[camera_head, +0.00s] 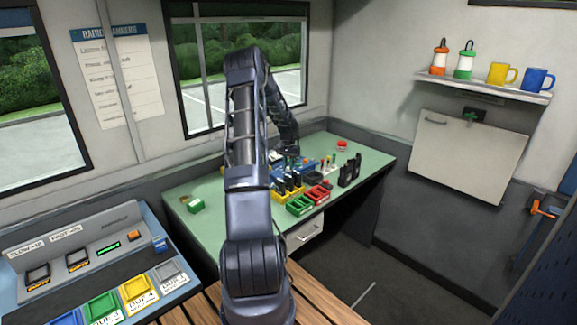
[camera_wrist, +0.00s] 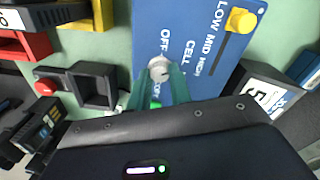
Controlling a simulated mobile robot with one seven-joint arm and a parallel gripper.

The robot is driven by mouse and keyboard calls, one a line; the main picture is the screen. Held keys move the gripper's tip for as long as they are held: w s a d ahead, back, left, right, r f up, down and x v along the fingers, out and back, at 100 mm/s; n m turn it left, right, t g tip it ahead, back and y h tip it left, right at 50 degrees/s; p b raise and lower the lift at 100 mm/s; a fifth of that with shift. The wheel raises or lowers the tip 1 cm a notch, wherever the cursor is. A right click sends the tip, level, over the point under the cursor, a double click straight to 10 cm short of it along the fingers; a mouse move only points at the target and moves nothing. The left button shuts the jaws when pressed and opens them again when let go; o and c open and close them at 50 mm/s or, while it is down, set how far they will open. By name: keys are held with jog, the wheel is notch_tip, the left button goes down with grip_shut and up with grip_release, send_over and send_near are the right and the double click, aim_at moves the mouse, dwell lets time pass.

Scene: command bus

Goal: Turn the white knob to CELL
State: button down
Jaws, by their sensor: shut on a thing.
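The white knob (camera_wrist: 158,67) sits on a blue panel (camera_wrist: 190,25) in the wrist view. The labels OFF and CELL are printed beside it, and another label below it is partly covered. My gripper (camera_wrist: 159,82) has its green fingers on both sides of the knob and is shut on it. I cannot tell clearly which label the knob points to. In the head view, my gripper (camera_head: 289,151) is low over the green desk, mostly behind my arm, and the knob cannot be made out there.
A yellow slider (camera_wrist: 241,20) marked LOW MID HIGH is on the same panel. Red and green trays (camera_head: 300,205) and black handsets (camera_head: 350,170) crowd the green desk (camera_head: 235,215).

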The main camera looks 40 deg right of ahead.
aim_at(288, 167)
jog(key=c, duration=1.3)
grip_release()
jog(key=shift+r, duration=0.1)
notch_tip(288, 167, up, 11)
jog(key=shift+w+f, duration=0.1)
jog(key=shift+f, duration=0.1)
